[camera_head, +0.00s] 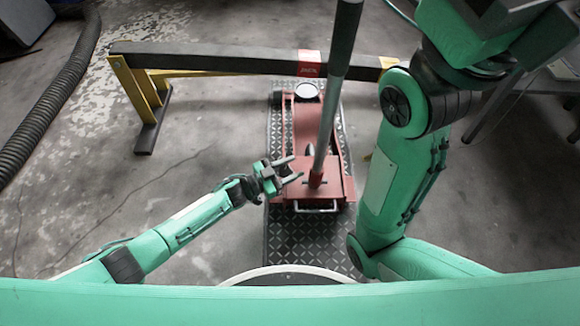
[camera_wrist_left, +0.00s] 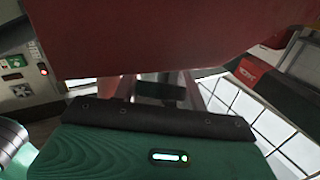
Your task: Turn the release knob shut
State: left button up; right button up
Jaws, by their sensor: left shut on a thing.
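The red floor jack (camera_head: 330,187) stands on a dark patterned plate, its long grey handle (camera_head: 330,90) rising out of the top of the picture. My left gripper (camera_head: 293,170) is at the near left side of the jack, its fingers pointing right. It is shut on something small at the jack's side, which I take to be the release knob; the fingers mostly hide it. In the left wrist view the red jack body (camera_wrist_left: 150,40) fills the upper part, and the fingertips and knob cannot be made out. My right arm rises at the right; its gripper is out of view.
A dark beam (camera_head: 220,60) on yellow stands (camera_head: 135,90) crosses behind the jack. A thick black hose (camera_head: 55,95) lies at the far left. The patterned plate (camera_head: 290,235) shows in front of the jack.

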pick_arm(q)
jog(key=m+g, duration=0.2)
jog(key=m+g+h, duration=0.1)
jog(key=m+g, duration=0.1)
jog(key=shift+s+f+m+b, duration=0.1)
jog(key=shift+s+m+b, duration=0.1)
jog(key=shift+m+b, duration=0.1)
jog(key=shift+s+m+g, duration=0.1)
jog(key=shift+m+g, duration=0.3)
jog(key=shift+m, duration=0.1)
jog(key=o, duration=0.9)
jog(key=shift+o, duration=0.5)
